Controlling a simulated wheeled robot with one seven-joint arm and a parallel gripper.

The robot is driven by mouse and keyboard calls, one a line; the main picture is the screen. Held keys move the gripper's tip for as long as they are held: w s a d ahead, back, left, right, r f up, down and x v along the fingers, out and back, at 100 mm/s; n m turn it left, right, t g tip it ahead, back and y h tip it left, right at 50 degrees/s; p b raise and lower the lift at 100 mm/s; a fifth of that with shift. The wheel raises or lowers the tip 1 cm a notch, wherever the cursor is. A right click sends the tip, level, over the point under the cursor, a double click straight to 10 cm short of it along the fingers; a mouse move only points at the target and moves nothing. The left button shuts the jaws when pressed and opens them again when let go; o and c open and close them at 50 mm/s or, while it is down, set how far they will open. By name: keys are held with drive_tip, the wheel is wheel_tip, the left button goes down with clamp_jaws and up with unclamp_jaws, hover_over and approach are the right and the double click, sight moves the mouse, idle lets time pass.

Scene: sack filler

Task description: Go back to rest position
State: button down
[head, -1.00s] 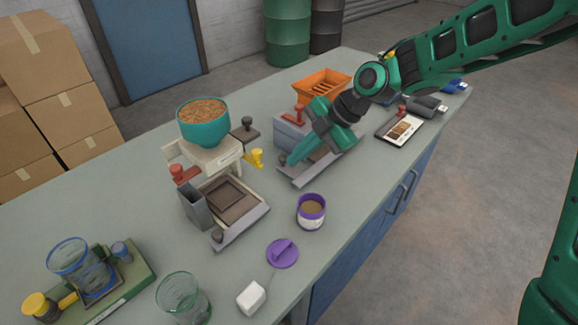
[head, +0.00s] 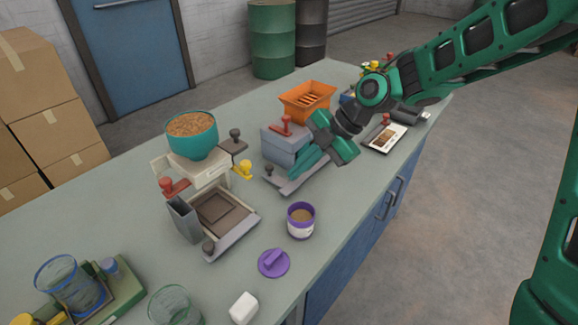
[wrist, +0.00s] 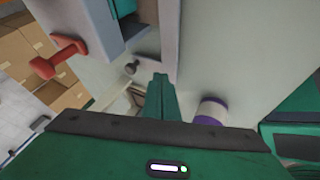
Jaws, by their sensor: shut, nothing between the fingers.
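My gripper (head: 302,163) is in the middle of the head view, above the tray of a grey machine (head: 284,146) with a red handle. Its fingers are together with nothing between them. In the wrist view the closed fingers (wrist: 159,98) point away from the camera, and the red handle (wrist: 58,57) shows at the upper left. The purple-rimmed jar (wrist: 211,110) is to the right of the fingers there. I cannot tell whether the fingertips touch the tray.
The cream machine with a teal bowl of grain (head: 191,137) stands left of my gripper. The open jar (head: 301,220) and purple lid (head: 274,263) are near the front edge. An orange hopper (head: 307,100) stands behind. Glass containers (head: 72,284) are at the lower left.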

drive_tip(key=v, duration=0.8)
drive_tip(key=s+d+m+t+h, duration=0.1)
drive_tip(key=s+d+m+h, duration=0.2)
drive_tip(key=d+m, duration=0.7)
drive_tip(key=s+d+m+t+h, duration=0.15)
drive_tip(key=s+d+m, duration=0.4)
drive_tip(key=d, duration=0.85)
drive_tip(key=s+d+f+m+g+h, duration=0.2)
drive_tip(key=s+d+m, duration=1.2)
drive_tip(key=s+m, duration=0.3)
drive_tip(key=shift+s+d+f+m+h, duration=0.25)
drive_tip(key=shift+s+m+h, duration=0.1)
drive_tip(key=shift+m, duration=0.4)
drive_tip(key=shift+w+f, duration=0.2)
drive_tip(key=shift+w, duration=0.45)
